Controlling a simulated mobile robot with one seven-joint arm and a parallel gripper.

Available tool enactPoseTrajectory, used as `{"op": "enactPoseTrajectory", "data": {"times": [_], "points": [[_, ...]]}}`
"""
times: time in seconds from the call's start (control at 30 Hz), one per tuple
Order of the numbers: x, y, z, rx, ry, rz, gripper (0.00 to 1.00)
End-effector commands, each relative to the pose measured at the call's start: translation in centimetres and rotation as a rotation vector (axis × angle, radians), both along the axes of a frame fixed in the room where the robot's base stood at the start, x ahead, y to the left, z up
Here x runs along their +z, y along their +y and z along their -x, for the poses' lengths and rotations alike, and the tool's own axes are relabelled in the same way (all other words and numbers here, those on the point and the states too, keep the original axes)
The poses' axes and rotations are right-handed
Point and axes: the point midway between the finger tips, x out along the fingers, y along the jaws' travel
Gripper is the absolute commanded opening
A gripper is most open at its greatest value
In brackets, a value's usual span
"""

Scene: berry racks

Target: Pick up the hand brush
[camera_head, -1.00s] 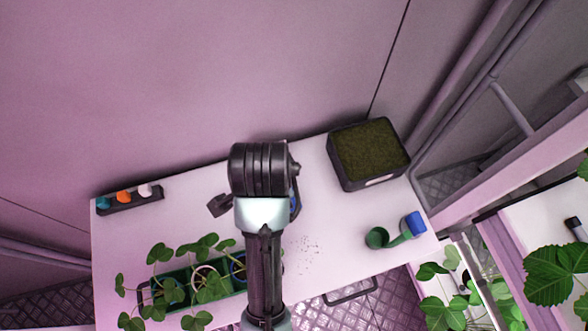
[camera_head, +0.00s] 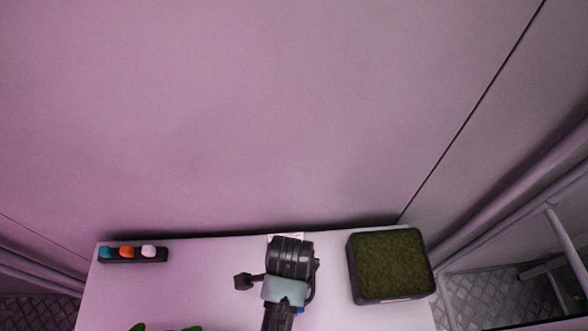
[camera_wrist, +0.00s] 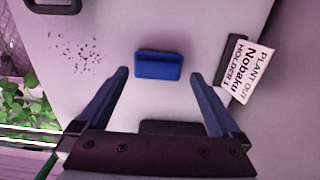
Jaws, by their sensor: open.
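A blue block-like object (camera_wrist: 158,65), which looks like the hand brush, lies on the pale table (camera_wrist: 105,20) in the wrist view. Its bristles cannot be made out. In the head view only a bit of blue (camera_head: 300,310) shows beside my arm. My gripper (camera_wrist: 158,74) is open and empty, its two fingertips apart on either side of the blue object in the picture. I see no contact, and the height gap is unclear. A dark flat shape (camera_wrist: 172,128) shows between the fingers near the palm; I cannot tell what it is. In the head view my arm hides the fingers.
A sign card (camera_wrist: 249,68) stands by the wall side. Dark crumbs (camera_wrist: 75,53) lie left of the blue object. A black tray of moss (camera_head: 354,280) is at the right, and a rack with coloured knobs (camera_head: 133,256) at the left. The wall is close behind.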

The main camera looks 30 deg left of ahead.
Motion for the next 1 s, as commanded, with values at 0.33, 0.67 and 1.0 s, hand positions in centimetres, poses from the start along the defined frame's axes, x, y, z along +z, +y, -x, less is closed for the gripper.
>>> {"op": "enactPoseTrajectory", "data": {"times": [0.33,0.67,1.0], "points": [[-3.7,-0.5,0.0,0.000,0.003,0.001,1.00],[-5.3,-0.5,0.0,0.000,-0.002,-0.001,1.00],[-5.3,-0.5,0.0,0.000,-0.002,-0.001,0.55]]}}
